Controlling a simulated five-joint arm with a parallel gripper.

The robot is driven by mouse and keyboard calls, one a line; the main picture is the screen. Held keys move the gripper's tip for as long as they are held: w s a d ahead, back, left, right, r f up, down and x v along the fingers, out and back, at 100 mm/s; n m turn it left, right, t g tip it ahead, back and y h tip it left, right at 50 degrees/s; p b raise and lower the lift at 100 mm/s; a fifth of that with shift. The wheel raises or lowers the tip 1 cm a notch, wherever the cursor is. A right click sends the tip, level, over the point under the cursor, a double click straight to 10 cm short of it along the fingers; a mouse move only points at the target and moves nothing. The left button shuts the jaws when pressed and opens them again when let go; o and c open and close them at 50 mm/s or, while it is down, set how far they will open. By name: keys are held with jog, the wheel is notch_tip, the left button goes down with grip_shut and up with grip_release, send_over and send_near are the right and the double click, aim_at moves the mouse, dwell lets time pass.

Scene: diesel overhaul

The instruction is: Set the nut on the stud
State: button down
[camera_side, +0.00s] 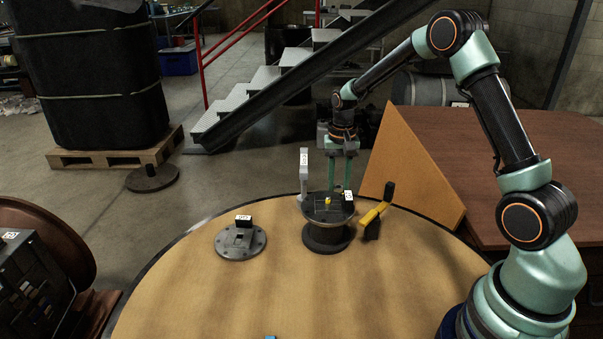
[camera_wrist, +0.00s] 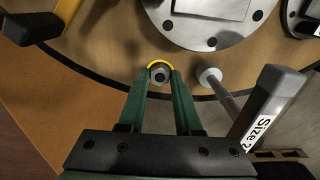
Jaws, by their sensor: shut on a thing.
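My gripper (camera_wrist: 160,75) points down, with its two green fingers close together around a small round grey piece with a yellow rim, which I take to be the nut (camera_wrist: 159,64). In the side view my gripper (camera_side: 340,188) is behind the dark spool-shaped pedestal (camera_side: 326,239), whose top hides the fingertips. A small yellow piece (camera_side: 327,201) shows at the pedestal's top; I cannot tell what it is. The pedestal's round grey top (camera_wrist: 180,32) lies just beyond the fingertips in the wrist view. I cannot make out the stud for certain.
A labelled grey upright (camera_side: 304,172) stands left of the fingers; it also shows close by in the wrist view (camera_wrist: 272,98). A yellow-and-black tool (camera_side: 374,214) is on the right. A bolted flange (camera_side: 240,246) lies left. The table's front (camera_side: 310,300) is mostly clear.

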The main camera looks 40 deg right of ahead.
send_near(328, 197)
jog(key=shift+f, duration=3.1)
jog(key=shift+f, duration=0.6)
jog(key=c, duration=0.5)
grip_release()
notch_tip(328, 197, up, 12)
jog(key=shift+r, duration=0.1)
